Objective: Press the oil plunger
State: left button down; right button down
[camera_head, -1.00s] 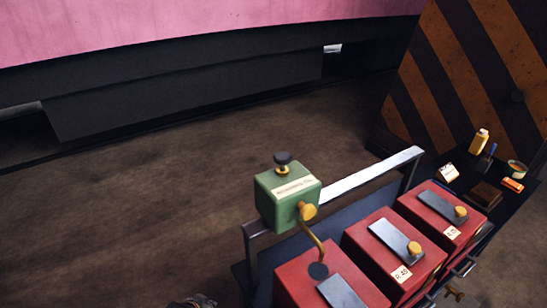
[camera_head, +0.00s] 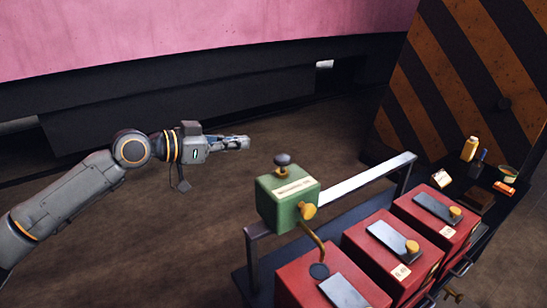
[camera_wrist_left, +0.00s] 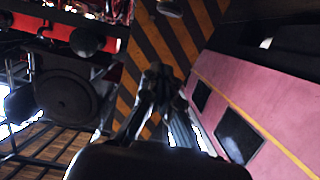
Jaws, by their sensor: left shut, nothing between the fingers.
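The oil plunger (camera_head: 282,160) is a dark knob on a short stem on top of the green oiler box (camera_head: 287,198). The box carries a pale label and a brass fitting, with a brass pipe (camera_head: 315,243) running down to a red box. My left gripper (camera_head: 247,142) is shut and empty. In the picture it is above and to the left of the plunger, apart from it and pointing right. It also shows in the left wrist view (camera_wrist_left: 160,75), with its fingers together. My right gripper is not in view.
Red boxes (camera_head: 362,255) with grey plates and brass knobs stand in a row on the bench. A metal rail (camera_head: 365,180) runs behind them. Bottles and small items (camera_head: 471,149) lie at the far right beside a striped panel (camera_head: 470,60). The floor at left is clear.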

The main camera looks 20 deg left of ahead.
pick_arm(q)
jog(key=shift+w+d+r, duration=0.1)
jog(key=shift+w, duration=0.1)
jog(key=p, duration=0.5)
send_over(283, 160)
jog(key=s+a, duration=0.2)
jog(key=f, duration=0.3)
jog(key=w+f, duration=0.1)
jog(key=f, duration=0.1)
jog(key=shift+f+p, duration=0.15)
jog(key=shift+p, duration=0.15)
jog(key=shift+f, duration=0.65)
jog(key=shift+f, duration=0.1)
